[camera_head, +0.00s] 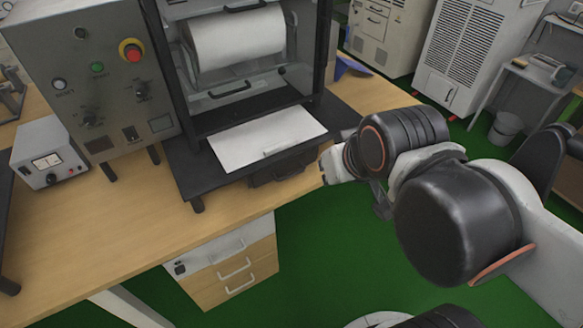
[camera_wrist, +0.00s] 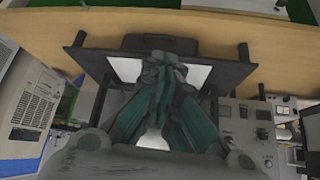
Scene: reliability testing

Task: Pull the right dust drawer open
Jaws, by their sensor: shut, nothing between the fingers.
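A dark dust drawer (camera_head: 284,168) sits under the right front of the black machine platform (camera_head: 176,160), at the table's front edge. It looks closed, though its inner part is hidden in shadow. A dark drawer-like block also shows in the wrist view (camera_wrist: 150,43), just beyond my fingertips. My gripper (camera_wrist: 162,64) is shut and empty, its fingers together over the platform's edge area. In the head view, my wrist and arm hide most of the gripper, just right of the drawer. I cannot tell whether the fingers touch it.
The machine holds a white roll (camera_head: 237,38) above a white plate (camera_head: 265,137). A grey control box (camera_head: 95,75) with a red emergency button stands left of it. A wooden drawer unit (camera_head: 236,277) hangs under the table. Green floor lies open in front and right.

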